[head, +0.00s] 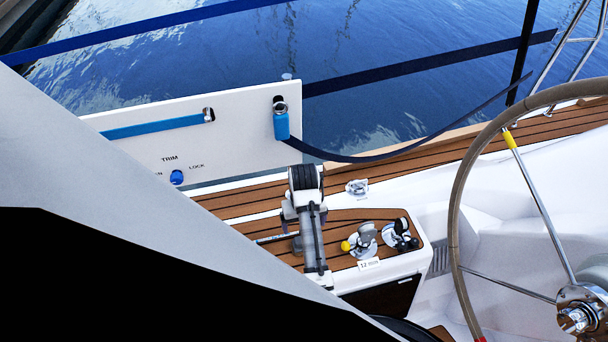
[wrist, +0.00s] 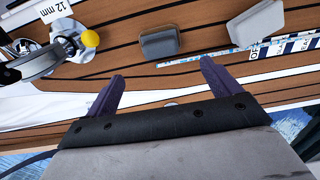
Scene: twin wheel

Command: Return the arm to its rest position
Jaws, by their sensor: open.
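My gripper (wrist: 162,69) shows in the wrist view with its two dark purple fingers spread wide apart. Nothing is between them. It is over the teak deck, with the fingers pointing toward two grey blocks (wrist: 160,43). I cannot tell its exact height. A large pale and black link of mine hides the lower left.
The teak-topped box (head: 345,222) carries a yellow-knobbed fitting (head: 363,241) and a 12 mm label (head: 369,264). A white panel (head: 240,135) with blue straps stands behind. The steering wheel (head: 456,200) is at right. Blue straps cross above the water (head: 380,40).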

